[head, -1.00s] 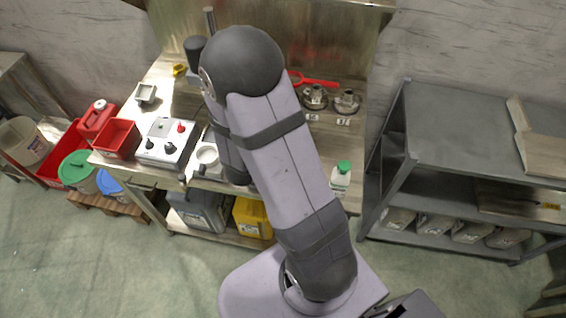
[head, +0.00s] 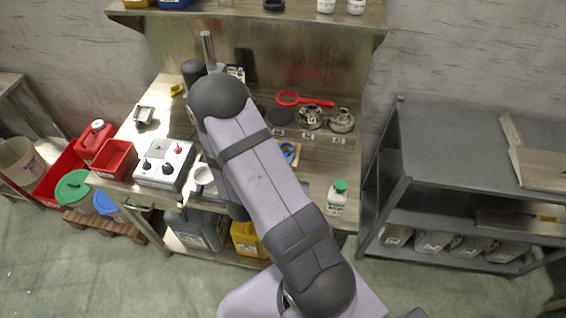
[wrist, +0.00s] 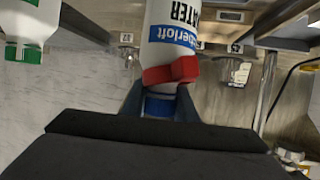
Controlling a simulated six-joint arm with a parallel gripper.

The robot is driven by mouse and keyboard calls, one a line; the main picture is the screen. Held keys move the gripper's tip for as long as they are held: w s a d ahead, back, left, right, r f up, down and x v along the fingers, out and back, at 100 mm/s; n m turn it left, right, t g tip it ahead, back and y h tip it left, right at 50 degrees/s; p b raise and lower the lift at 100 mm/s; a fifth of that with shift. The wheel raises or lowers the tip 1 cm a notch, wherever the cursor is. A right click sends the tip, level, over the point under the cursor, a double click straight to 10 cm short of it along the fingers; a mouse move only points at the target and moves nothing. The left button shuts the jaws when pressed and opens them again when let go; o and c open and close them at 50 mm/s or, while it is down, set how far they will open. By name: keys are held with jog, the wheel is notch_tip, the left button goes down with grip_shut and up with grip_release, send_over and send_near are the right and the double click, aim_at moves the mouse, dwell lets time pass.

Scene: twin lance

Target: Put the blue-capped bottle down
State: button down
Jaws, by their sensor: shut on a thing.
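The blue-capped bottle (wrist: 173,30) is white with a blue label band and a red piece around its neck. It shows in the wrist view with its blue cap (wrist: 159,105) toward my gripper. My gripper (wrist: 160,98) is shut on the bottle near the cap and neck, one finger on each side. The bottle's far end runs out of the wrist view, so what it touches is hidden. In the head view my arm covers the gripper, and I cannot make out the held bottle.
A green-capped white bottle (head: 336,198) stands at the bench's right front corner. The workbench (head: 318,165) also holds a grey control box (head: 164,163), a white mug (head: 204,178), a red magnifier (head: 302,99) and metal burners (head: 310,117). A shelf (head: 225,12) runs above the back.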

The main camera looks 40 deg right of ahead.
jog(key=shift+f, duration=1.35)
jog(key=shift+f, duration=0.2)
jog(key=c, duration=1.4)
grip_release()
jog(key=shift+c, duration=0.2)
jog(key=shift+r, duration=0.1)
jog(key=v, duration=1.2)
jog(key=shift+b, duration=0.4)
